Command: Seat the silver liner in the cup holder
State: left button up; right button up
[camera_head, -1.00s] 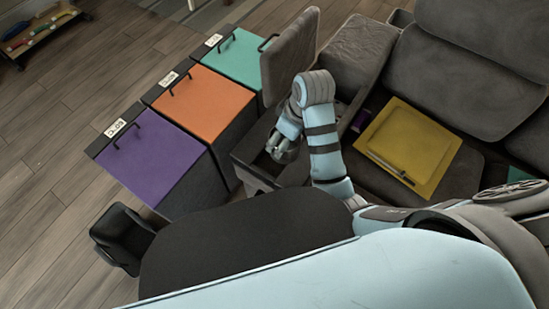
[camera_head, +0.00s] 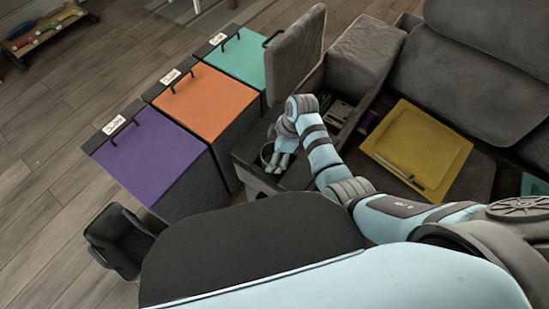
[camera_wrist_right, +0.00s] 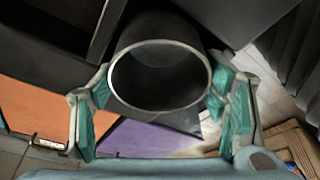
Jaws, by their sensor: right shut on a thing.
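My right gripper (camera_head: 276,164) points down over the dark front part of the console (camera_head: 243,152) in the head view. In the right wrist view, its teal-padded fingers (camera_wrist_right: 160,90) are on either side of the silver liner (camera_wrist_right: 160,109), a round open tube with a bright metal rim and dark inside. The liner's open rim faces the wrist camera, and its far end points toward dark surfaces. A small part of its rim shows beside the fingers in the head view (camera_head: 265,152). The cup holder is not clearly visible, so I cannot tell whether the liner touches it. My left gripper is out of view.
The console's raised lid (camera_head: 296,45) stands behind the gripper, beside an open compartment (camera_head: 341,112) with small items. Purple (camera_head: 150,155), orange (camera_head: 205,100) and teal (camera_head: 238,57) lidded bins stand left. A yellow tray (camera_head: 417,150) lies on the seat. A black bin (camera_head: 118,240) is front left.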

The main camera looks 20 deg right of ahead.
jog(key=shift+f, duration=0.65)
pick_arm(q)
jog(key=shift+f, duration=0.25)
pick_arm(e)
jog(key=shift+r, duration=0.15)
jog(key=o, duration=1.3)
pick_arm(q)
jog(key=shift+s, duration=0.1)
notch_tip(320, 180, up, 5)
jog(key=p, duration=0.5)
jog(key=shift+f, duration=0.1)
pick_arm(e)
jog(key=v, duration=1.2)
jog(key=shift+d, duration=0.1)
